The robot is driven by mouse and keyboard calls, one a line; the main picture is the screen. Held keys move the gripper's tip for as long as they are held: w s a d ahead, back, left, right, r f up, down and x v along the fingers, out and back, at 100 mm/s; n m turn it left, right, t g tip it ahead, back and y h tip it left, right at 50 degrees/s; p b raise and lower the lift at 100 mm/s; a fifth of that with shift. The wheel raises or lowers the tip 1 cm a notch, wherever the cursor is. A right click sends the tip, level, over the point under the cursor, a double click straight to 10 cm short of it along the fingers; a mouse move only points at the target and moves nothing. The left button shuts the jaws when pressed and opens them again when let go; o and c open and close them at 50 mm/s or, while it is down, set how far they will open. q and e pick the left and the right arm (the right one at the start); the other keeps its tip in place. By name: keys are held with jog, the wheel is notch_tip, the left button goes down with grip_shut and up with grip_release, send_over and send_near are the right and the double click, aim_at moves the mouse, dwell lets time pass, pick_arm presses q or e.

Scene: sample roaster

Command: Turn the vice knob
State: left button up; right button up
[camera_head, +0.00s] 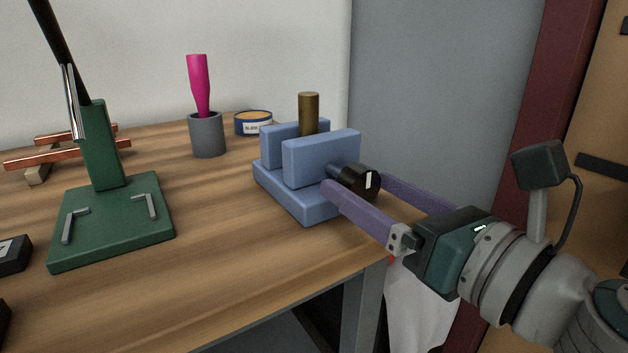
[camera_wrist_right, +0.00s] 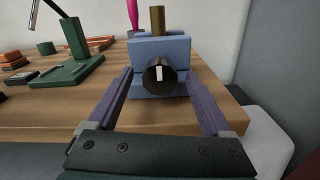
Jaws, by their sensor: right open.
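The vice (camera_head: 310,165) is a blue block with two jaws on the wooden table near its right corner. A brown cylinder (camera_head: 308,112) stands upright between its jaws. The vice knob (camera_head: 360,183) is black and round with a white mark, on the vice's right side. My right gripper (camera_head: 355,182) is open, with one purple finger on each side of the knob. In the right wrist view the knob (camera_wrist_right: 159,75) sits between the two fingers, its white mark about upright, with a gap visible on both sides. My left gripper is not in view.
A green stand (camera_head: 110,220) with a dark lever is at the left. A grey cup (camera_head: 206,135) holds a magenta tool (camera_head: 199,85), and a blue tin (camera_head: 253,123) is beside it. Copper bars (camera_head: 60,150) lie at the far left. The table front is clear.

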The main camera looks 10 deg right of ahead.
jog(key=shift+c, duration=0.2)
grip_shut()
dwell(0.6)
